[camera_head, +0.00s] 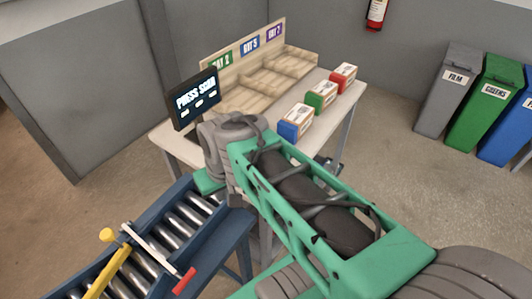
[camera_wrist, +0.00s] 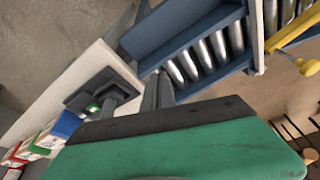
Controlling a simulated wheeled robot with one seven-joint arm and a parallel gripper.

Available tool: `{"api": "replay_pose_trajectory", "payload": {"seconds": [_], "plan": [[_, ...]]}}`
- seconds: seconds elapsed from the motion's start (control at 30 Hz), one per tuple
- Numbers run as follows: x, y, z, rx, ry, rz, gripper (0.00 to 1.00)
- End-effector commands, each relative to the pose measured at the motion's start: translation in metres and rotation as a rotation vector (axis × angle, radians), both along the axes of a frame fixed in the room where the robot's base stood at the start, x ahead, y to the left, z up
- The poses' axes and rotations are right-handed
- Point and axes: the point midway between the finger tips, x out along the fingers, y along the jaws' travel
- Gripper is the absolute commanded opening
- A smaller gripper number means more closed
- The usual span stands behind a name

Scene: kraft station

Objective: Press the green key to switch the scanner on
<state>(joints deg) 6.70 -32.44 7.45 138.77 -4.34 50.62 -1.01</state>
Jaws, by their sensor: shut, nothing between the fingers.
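The green key (camera_wrist: 94,107) shows as a small green patch on a dark box (camera_wrist: 78,101) on the white table top in the wrist view. In the head view my green arm covers this part of the table, and the key is hidden. The dark screen (camera_head: 196,99) at the table's left reads "PRESS SCAN".
Blue (camera_head: 295,122), green (camera_head: 321,95) and red (camera_head: 343,77) boxes stand along the table's right side. A wooden rack (camera_head: 262,80) with labelled bays is behind them. A roller conveyor (camera_head: 150,250) is at lower left. Grey, green and blue bins stand at right.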

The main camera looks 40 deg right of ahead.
Motion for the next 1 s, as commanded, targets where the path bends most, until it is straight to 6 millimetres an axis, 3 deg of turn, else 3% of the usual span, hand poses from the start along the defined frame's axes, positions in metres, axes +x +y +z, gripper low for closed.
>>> {"api": "replay_pose_trajectory", "payload": {"seconds": [0.07,0.2,0.43,0.5,0.6,0.7,1.0], "plan": [[0.015,-0.030,0.011,0.043,0.027,-0.073,0.00],[0.037,-0.101,0.007,0.182,0.036,-0.217,0.00],[0.033,-0.188,-0.009,0.368,-0.048,-0.385,0.00],[0.049,-0.208,-0.001,0.421,-0.158,-0.374,0.00],[0.076,-0.214,0.018,0.447,-0.290,-0.301,0.00],[0.091,-0.215,0.033,0.461,-0.368,-0.256,0.00],[0.097,-0.214,0.039,0.466,-0.398,-0.237,0.00]]}}
